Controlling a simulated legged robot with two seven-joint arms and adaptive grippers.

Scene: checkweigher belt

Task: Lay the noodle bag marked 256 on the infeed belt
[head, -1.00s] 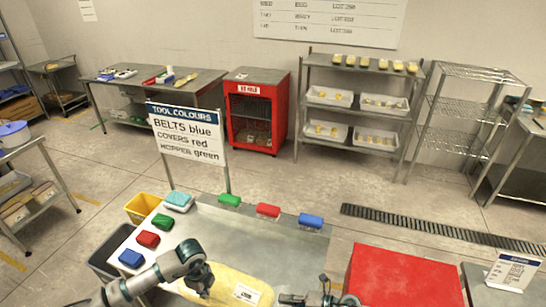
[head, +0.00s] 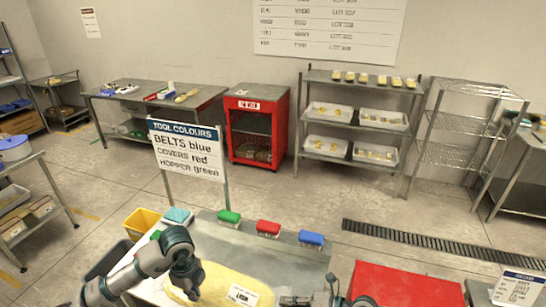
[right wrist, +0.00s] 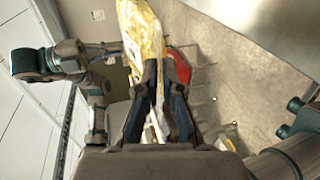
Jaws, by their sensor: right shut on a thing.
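A yellow noodle bag (head: 213,281) with a white label (head: 242,295) is at the bottom centre of the head view. The label print is too small to read. My left gripper (head: 188,287) is at the bag's left part, pointing down; its jaw opening is unclear. My right gripper (head: 308,300) is at the bottom edge, by the bag's right end. In the right wrist view, my right gripper (right wrist: 163,80) is shut on the yellow bag (right wrist: 143,32), which extends up from the fingers. I cannot make out the infeed belt for certain.
A grey steel top (head: 270,253) carries a green (head: 229,216), a red (head: 268,228) and a blue brush-like block (head: 311,238) along its far edge. A red cover (head: 405,284) stands right of my right gripper. A tool-colours sign (head: 187,150) stands behind.

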